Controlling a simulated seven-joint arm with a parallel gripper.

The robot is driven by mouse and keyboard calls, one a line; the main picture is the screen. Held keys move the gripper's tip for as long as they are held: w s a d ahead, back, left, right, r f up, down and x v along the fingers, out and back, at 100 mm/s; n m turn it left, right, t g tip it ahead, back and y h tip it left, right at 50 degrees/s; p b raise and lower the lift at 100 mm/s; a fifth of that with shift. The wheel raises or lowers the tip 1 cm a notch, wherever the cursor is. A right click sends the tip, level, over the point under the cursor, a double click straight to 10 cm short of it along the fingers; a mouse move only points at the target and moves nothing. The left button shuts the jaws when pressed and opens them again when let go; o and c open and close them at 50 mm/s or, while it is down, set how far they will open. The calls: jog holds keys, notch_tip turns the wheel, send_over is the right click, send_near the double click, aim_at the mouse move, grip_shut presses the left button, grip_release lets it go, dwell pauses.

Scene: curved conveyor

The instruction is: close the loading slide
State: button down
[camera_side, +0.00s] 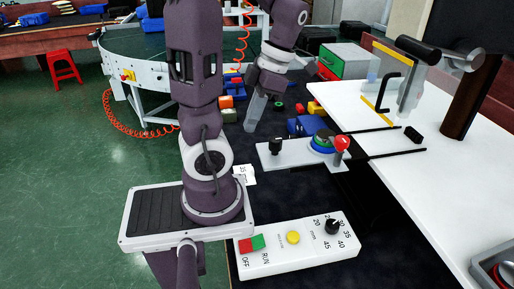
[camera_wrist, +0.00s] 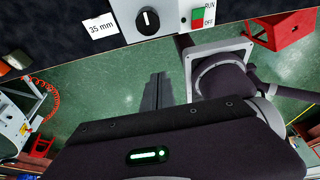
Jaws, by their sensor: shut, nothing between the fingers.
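What looks like the loading slide is a white plate (camera_side: 272,160) in the middle of the side view. It carries a black knob (camera_side: 276,146), a green and blue round part (camera_side: 322,142) and a red knob (camera_side: 342,143). Two dark rails (camera_side: 396,153) run from it towards the white table on the right, and the plate sits at their left end. My gripper (camera_side: 250,124) points down, shut and empty, behind and left of the plate, apart from it. In the wrist view my gripper's fingers (camera_wrist: 155,88) are together; the plate is not seen there.
A white control box (camera_side: 275,258) with a dial and buttons stands in front; part shows in the wrist view (camera_wrist: 168,22). Blue, orange and yellow blocks (camera_side: 307,126) lie behind the plate. The white table (camera_side: 450,170) holds a black-handled clear part (camera_side: 388,90). A curved conveyor (camera_side: 148,75) is back left.

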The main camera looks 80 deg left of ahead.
aim_at(305, 150)
jog(key=x, duration=0.9)
jog(key=shift+w, duration=2.1)
jog(key=w, duration=1.3)
jog(key=shift+w, duration=0.35)
